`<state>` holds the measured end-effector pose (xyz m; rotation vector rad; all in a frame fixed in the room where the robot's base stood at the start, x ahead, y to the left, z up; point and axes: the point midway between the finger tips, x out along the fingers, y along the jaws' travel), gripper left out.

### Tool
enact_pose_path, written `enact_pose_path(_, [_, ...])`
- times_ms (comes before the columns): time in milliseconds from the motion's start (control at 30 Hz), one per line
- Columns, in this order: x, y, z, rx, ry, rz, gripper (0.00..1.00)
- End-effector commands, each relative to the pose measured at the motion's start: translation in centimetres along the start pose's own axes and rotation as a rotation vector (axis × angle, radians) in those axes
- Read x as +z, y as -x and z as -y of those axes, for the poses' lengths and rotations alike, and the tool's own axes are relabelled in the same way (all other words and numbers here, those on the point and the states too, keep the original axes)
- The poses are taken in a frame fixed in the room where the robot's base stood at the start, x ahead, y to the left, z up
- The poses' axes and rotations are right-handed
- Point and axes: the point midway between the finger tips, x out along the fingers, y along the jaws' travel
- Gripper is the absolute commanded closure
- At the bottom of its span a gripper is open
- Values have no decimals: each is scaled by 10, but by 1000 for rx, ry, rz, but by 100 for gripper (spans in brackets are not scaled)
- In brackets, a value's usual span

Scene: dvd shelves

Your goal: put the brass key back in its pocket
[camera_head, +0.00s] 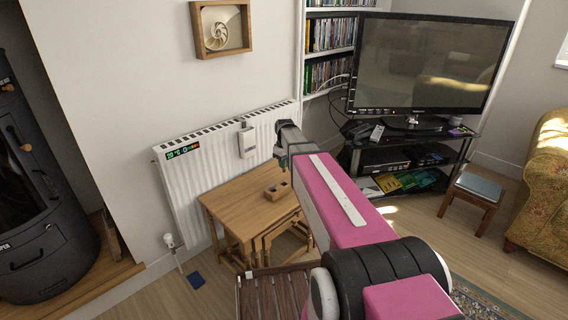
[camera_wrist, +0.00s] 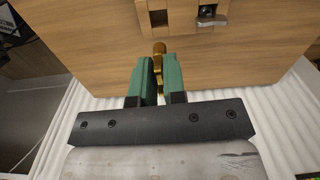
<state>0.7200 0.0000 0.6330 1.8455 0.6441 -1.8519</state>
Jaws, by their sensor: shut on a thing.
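My gripper (camera_wrist: 158,66) has green fingers and is shut on the brass key (camera_wrist: 160,48). The key's rounded gold end sticks out past the fingertips, and more of it shows between them. A wooden block (camera_wrist: 183,18) lies ahead at the top edge of the wrist view, partly cut off. It has a dark square pocket (camera_wrist: 159,18) in line with the key, and the key is apart from it. In the head view my gripper (camera_head: 282,160) is above the block (camera_head: 277,190) on the wooden table (camera_head: 240,199); the key cannot be made out there.
A silver metal piece (camera_wrist: 208,14) sits at the block's right part. A white radiator (camera_head: 220,150) stands close behind the table, with a small white box (camera_head: 247,141) on it. A slatted wooden surface (camera_head: 275,294) is in front. The tabletop left of the block is clear.

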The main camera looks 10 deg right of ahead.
Motion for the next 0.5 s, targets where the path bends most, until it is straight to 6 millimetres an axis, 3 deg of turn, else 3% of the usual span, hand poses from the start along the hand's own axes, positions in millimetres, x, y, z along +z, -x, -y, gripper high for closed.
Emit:
enact_pose_path(267, [0, -9, 0, 1, 6, 2, 100])
enact_pose_path(500, [0, -28, -1, 1, 6, 2, 100])
